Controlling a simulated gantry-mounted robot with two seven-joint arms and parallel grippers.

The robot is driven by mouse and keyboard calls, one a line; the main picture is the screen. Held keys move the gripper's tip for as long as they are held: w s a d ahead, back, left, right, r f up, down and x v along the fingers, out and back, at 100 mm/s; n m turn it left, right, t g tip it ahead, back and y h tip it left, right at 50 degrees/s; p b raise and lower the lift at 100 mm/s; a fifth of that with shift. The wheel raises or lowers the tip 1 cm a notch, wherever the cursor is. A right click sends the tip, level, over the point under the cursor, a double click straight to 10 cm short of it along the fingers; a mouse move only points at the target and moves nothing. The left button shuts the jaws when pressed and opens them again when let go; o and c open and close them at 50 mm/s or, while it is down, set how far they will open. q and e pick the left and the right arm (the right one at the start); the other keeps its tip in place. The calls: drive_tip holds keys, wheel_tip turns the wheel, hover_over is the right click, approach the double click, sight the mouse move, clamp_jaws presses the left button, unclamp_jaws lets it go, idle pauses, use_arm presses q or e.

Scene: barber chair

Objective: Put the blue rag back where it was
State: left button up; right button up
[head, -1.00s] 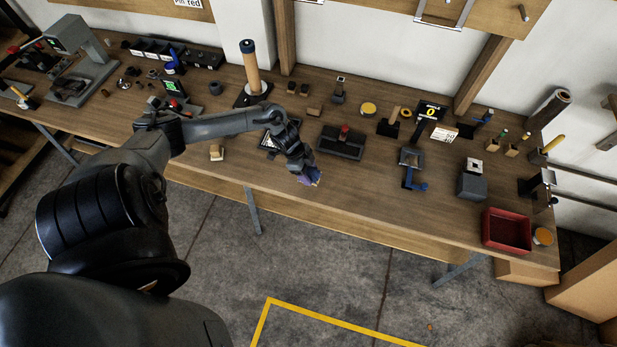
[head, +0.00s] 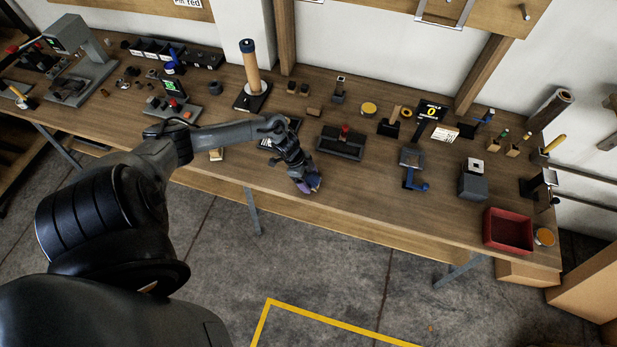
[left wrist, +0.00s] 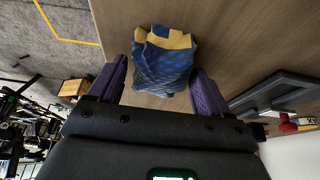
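The blue rag, patterned with yellow patches, lies between the two purple fingers of my left gripper in the left wrist view (left wrist: 163,68). The fingers stand wide apart, one on each side of it, close to or touching its sides; I cannot tell whether they press on it. In the head view my left gripper (head: 309,187) points down at the front edge of the wooden workbench (head: 375,202), and only a small bit of the rag shows at its tips. Whether the rag rests on the wood is unclear. My right gripper is not in view.
Behind the gripper stands a dark tray with a red knob (head: 341,145). To the right are a blue-handled tool (head: 413,178), a grey block (head: 473,181) and a red bin (head: 507,230). The bench front between gripper and bin is mostly clear.

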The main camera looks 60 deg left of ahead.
use_arm(q)
drive_tip(key=shift+o, duration=0.2)
drive_tip(key=shift+r, duration=0.1)
drive_tip(key=shift+r, duration=0.2)
drive_tip(key=shift+s+a+r, duration=0.15)
drive_tip(key=shift+r, duration=0.15)
drive_tip(key=p+v, duration=0.2)
drive_tip(key=v, duration=0.8)
drive_tip(key=d+f+t+y, duration=0.1)
drive_tip(key=d+f+t, duration=0.15)
drive_tip(key=d, duration=1.65)
drive_tip(key=s+d+r+n+g+y, duration=0.2)
drive_tip(key=s+d+r+n, duration=0.5)
drive_tip(key=r, duration=0.5)
drive_tip(key=shift+s+d, duration=1.05)
